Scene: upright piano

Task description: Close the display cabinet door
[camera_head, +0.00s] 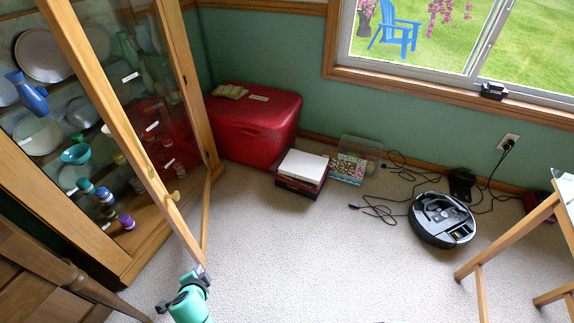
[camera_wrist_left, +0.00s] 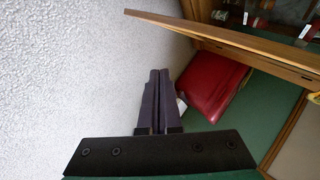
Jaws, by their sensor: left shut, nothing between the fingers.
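The display cabinet (camera_head: 120,262) stands at the left of the head view, with a wooden frame and glass. Its wood-framed glass door (camera_head: 128,135) stands ajar, its free edge slanting down toward my gripper. A small brass knob (camera_head: 176,196) sits on the door frame. My left gripper (camera_head: 200,271) is shut and empty near the lower corner of the door; I cannot tell whether they touch. In the left wrist view the gripper's dark fingertips (camera_wrist_left: 159,72) are together, and the door (camera_wrist_left: 225,37) shows above and to the right, apart from them. My right gripper is not in view.
Plates, cups and vases fill the cabinet shelves. A red chest (camera_head: 254,124) stands beyond the door, with boxes (camera_head: 301,170) beside it. A robot vacuum (camera_head: 441,219) and cables lie at right. A wooden chair or table leg stands lower left. The carpet (camera_head: 300,260) between is clear.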

